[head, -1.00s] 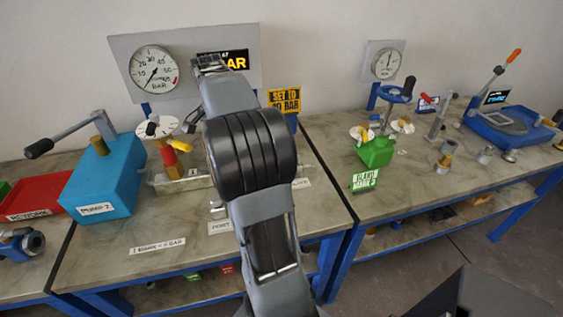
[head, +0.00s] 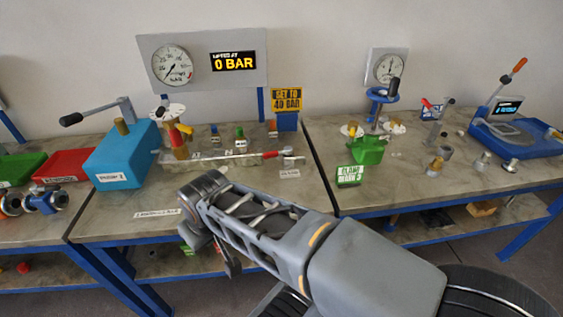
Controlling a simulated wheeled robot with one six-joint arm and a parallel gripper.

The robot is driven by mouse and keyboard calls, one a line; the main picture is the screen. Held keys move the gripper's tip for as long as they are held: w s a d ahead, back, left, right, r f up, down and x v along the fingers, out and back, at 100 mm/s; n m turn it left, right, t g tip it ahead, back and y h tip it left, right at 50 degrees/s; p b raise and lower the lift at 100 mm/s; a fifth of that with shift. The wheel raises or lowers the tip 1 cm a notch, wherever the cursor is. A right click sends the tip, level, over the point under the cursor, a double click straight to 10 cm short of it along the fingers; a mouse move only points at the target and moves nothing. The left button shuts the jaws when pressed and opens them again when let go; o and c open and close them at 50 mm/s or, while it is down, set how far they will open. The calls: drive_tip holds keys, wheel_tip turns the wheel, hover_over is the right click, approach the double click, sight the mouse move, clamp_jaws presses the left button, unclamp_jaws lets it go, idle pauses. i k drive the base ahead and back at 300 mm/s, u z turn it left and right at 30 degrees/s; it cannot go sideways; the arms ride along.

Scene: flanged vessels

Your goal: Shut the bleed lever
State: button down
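A brass valve post (head: 180,146) stands on the left bench beside the blue pump box (head: 122,158). It carries a white disc (head: 168,111), a red part and a short yellow lever (head: 186,129). The yellow lever looks angled downward to the right, close to the post; I cannot tell for sure that it is the bleed lever. My gripper (head: 226,255) hangs from the end of my arm in front of the bench's front edge, well below and apart from the valve. Its fingers are dark and partly hidden, so their opening is unclear.
Above, a panel (head: 203,60) holds a dial gauge (head: 172,67) and a display (head: 234,61) reading 0 BAR. A green block with a blue handwheel (head: 368,148) stands on the right bench.

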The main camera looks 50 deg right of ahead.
sight(287, 150)
drive_tip(key=u, duration=0.8)
drive_tip(key=i, duration=0.65)
drive_tip(key=z, duration=1.9)
